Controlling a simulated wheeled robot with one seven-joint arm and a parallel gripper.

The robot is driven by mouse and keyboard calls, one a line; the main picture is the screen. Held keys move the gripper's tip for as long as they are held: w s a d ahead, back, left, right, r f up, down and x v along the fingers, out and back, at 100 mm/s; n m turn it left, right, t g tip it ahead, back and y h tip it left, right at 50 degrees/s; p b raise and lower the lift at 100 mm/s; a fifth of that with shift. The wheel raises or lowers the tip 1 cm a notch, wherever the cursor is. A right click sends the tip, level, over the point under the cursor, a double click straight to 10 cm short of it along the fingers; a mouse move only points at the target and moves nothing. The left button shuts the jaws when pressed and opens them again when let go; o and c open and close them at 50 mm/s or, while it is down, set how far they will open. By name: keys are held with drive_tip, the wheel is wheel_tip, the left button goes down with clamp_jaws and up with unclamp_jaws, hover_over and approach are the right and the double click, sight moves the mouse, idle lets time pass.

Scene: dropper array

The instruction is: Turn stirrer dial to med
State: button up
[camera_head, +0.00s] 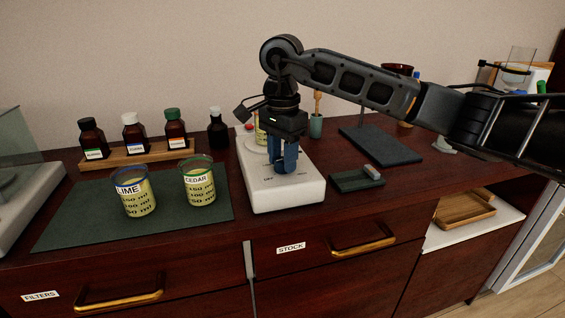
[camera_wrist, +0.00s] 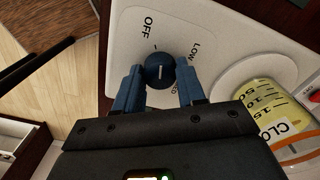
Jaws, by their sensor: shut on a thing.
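The white stirrer (camera_head: 288,196) stands on the counter, and its front panel also shows in the wrist view (camera_wrist: 128,35). Its dark blue round dial (camera_wrist: 160,68) has a short pale pointer mark. OFF and Low are readable beside the dial; another label is mostly hidden by a finger, and I cannot tell for sure which setting the mark meets. My gripper (camera_wrist: 159,86) is shut on the dial, with one blue finger on each side of it. In the head view my gripper (camera_head: 284,163) points down at the front of the stirrer and hides the dial.
A beaker of yellow liquid (camera_wrist: 262,104) stands on the stirrer's round plate (camera_wrist: 245,78). The LIME beaker (camera_head: 135,193) and CEDAR beaker (camera_head: 199,184) stand on a dark mat (camera_head: 80,222) to the left. A small dark tray (camera_head: 352,183) lies close on the right.

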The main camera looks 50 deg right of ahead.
drive_tip(key=m+b, duration=0.2)
drive_tip(key=m, duration=0.1)
drive_tip(key=shift+f+m, duration=0.15)
drive_tip(key=shift+m, duration=0.25)
drive_tip(key=m+b, duration=0.2)
drive_tip(key=m, duration=0.1)
drive_tip(key=shift+m+b, duration=0.3)
drive_tip(key=m+b, duration=0.2)
drive_tip(key=m, duration=0.1)
drive_tip(key=shift+m, duration=0.3)
drive_tip(key=m+b, duration=0.1)
drive_tip(key=m, duration=0.2)
drive_tip(key=shift+m+b, duration=0.3)
drive_tip(key=shift+b, duration=0.05)
drive_tip(key=m+b, duration=0.1)
drive_tip(key=m, duration=0.2)
drive_tip(key=shift+m+b, duration=0.3)
drive_tip(key=shift+b, duration=0.05)
drive_tip(key=m+b, duration=0.1)
drive_tip(key=m, duration=0.2)
drive_tip(key=shift+m+b, duration=0.3)
drive_tip(key=shift+m, duration=0.1)
drive_tip(key=m+b, duration=0.2)
drive_tip(key=m, duration=0.4)
drive_tip(key=shift+b, duration=0.3)
drive_tip(key=shift+r+m, duration=0.2)
drive_tip(key=shift+m, duration=0.1)
